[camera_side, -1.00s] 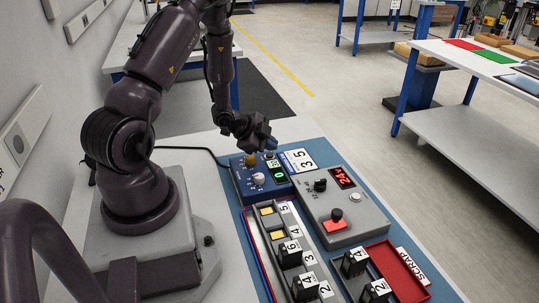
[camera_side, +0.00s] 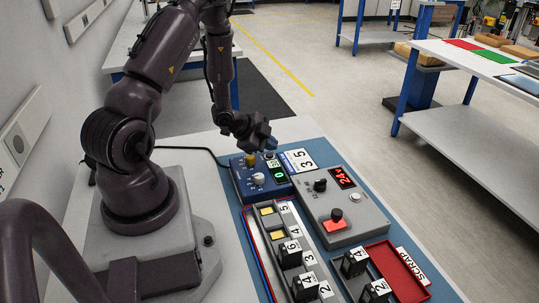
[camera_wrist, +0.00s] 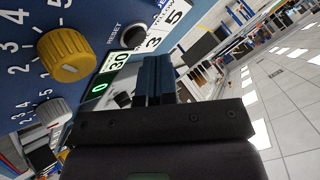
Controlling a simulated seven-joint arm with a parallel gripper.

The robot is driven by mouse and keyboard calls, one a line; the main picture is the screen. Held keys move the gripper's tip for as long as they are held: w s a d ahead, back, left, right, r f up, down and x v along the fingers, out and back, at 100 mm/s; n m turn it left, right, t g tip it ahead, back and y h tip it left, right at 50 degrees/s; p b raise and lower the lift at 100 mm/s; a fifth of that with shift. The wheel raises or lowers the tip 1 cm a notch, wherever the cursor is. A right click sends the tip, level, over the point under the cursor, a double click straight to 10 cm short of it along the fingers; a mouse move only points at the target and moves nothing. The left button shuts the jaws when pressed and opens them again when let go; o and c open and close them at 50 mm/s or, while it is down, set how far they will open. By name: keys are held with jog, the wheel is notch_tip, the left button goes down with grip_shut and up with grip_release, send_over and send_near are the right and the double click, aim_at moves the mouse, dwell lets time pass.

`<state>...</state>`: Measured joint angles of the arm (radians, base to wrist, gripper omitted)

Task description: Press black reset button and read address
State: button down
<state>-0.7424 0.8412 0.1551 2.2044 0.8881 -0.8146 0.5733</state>
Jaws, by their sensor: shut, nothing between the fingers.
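A blue control box (camera_side: 237,184) lies on the bench beyond my arm's base. It carries a yellow dial (camera_wrist: 65,55), a white dial (camera_wrist: 49,112) and a lit display (camera_wrist: 99,89) with a green 0. A second small panel (camera_wrist: 118,63) appears to read 30. The black reset button (camera_wrist: 132,38), labelled RESET, shows unobstructed in the wrist view. My gripper (camera_wrist: 154,78) is shut and empty, its dark blue fingers close together. In the side view my gripper (camera_side: 266,143) hangs over the box's far end near the button; contact cannot be told.
A white card (camera_side: 298,160) reading 3 5 lies beside the box. To the right is a grey box (camera_side: 322,200) with a red 24V display (camera_side: 341,177) and a black-red knob. Numbered black blocks (camera_side: 290,254) stand in slots in front, beside a red SCRAP tray (camera_side: 395,270).

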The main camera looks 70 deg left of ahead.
aim_at(269, 156)
jog(key=shift+f, duration=0.1)
dwell(0.7)
jog(key=shift+f, duration=0.35)
jog(key=shift+f, duration=0.35)
dwell(0.6)
jog(key=shift+r, duration=0.8)
jog(key=shift+r, duration=2.5)
